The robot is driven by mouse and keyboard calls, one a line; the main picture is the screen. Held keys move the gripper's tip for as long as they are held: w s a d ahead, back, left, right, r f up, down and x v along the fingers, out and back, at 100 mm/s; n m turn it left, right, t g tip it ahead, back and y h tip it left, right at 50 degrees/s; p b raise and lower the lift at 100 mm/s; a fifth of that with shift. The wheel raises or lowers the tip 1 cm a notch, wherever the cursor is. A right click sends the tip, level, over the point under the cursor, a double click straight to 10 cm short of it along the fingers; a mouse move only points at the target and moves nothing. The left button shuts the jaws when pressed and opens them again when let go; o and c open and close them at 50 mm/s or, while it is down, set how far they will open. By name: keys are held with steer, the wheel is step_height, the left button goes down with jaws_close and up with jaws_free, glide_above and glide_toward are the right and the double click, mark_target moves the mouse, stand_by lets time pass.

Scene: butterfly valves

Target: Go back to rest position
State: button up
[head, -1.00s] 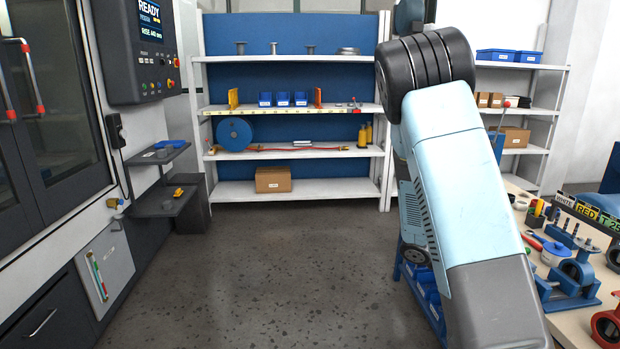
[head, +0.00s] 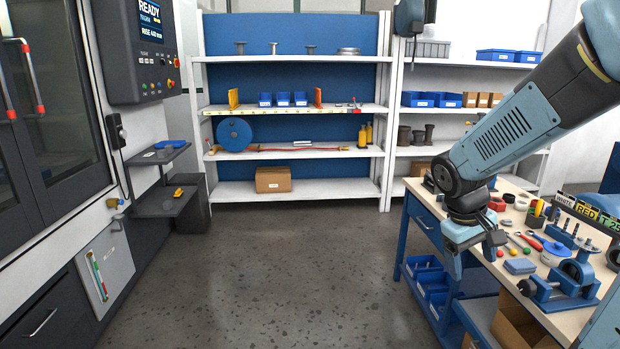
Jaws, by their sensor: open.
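My gripper (head: 473,262) is open and empty, at the low end of my light-blue arm, which reaches in from the upper right. It points down at the left edge of the workbench (head: 548,312) and overlaps that edge in the picture. Whether it is over the bench or in front of it, I cannot tell. A blue valve fixture (head: 575,272) stands on the bench to the right of the gripper, clearly apart from it. A dark ring-shaped part (head: 612,256) is at the right edge of the picture.
Small tools and a white-and-blue container (head: 555,254) lie on the bench. Blue bins (head: 427,275) and a cardboard box (head: 515,325) sit below it. Shelves (head: 292,108) stand at the back, a machine (head: 45,130) at the left. The floor (head: 270,280) between is clear.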

steer(key=s+a+r+m+t+y, duration=0.2)
steer(key=s+a+r+t, duration=0.3)
steer(key=s+a+r, duration=0.4)
step_height(320, 180, up, 2)
steer(key=shift+s+a+r+m+y, duration=0.25)
steer(key=shift+s+m+y, duration=0.15)
steer(key=shift+s+y, duration=0.35)
steer(key=shift+w+f, duration=0.1)
steer(key=shift+w, duration=0.05)
